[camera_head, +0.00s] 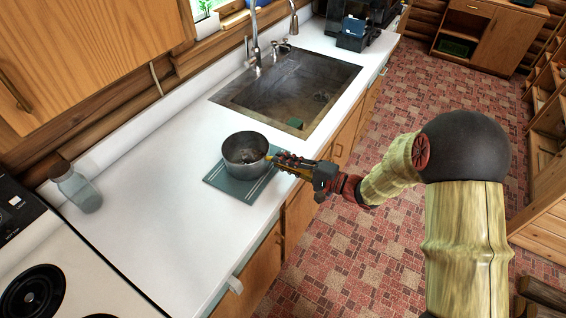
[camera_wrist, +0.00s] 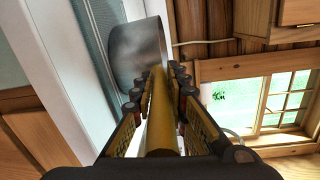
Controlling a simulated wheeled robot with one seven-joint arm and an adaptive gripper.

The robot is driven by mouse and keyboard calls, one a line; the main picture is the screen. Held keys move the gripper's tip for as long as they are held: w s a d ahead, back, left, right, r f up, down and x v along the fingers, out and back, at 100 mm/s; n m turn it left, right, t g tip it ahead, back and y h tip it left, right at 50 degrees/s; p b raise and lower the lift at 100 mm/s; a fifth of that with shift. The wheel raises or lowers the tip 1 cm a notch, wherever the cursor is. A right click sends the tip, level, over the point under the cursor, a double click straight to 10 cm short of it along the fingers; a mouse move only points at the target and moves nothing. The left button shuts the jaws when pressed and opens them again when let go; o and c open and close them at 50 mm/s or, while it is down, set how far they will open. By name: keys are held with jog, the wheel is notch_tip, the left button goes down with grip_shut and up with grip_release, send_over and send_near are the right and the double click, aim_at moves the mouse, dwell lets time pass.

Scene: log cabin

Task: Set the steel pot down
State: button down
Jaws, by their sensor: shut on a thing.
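The steel pot (camera_head: 246,158) is upright over a grey-green striped mat (camera_head: 214,179) on the white counter. Whether its base touches the mat or hangs just above it, I cannot tell. My gripper (camera_head: 284,162) is to the right of the pot, above the counter's front edge, shut on the pot's handle. In the wrist view the yellow handle (camera_wrist: 160,115) runs between the two fingers (camera_wrist: 160,95) to the pot (camera_wrist: 138,52). The pot's far side is hidden there.
A sink (camera_head: 290,88) with a faucet (camera_head: 254,40) lies beyond the pot. A glass jar (camera_head: 76,188) stands to the left, near a stove (camera_head: 60,285). The counter (camera_head: 150,190) left of the mat is clear.

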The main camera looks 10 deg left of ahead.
jog(key=c, duration=1.8)
grip_release()
jog(key=shift+o, duration=0.2)
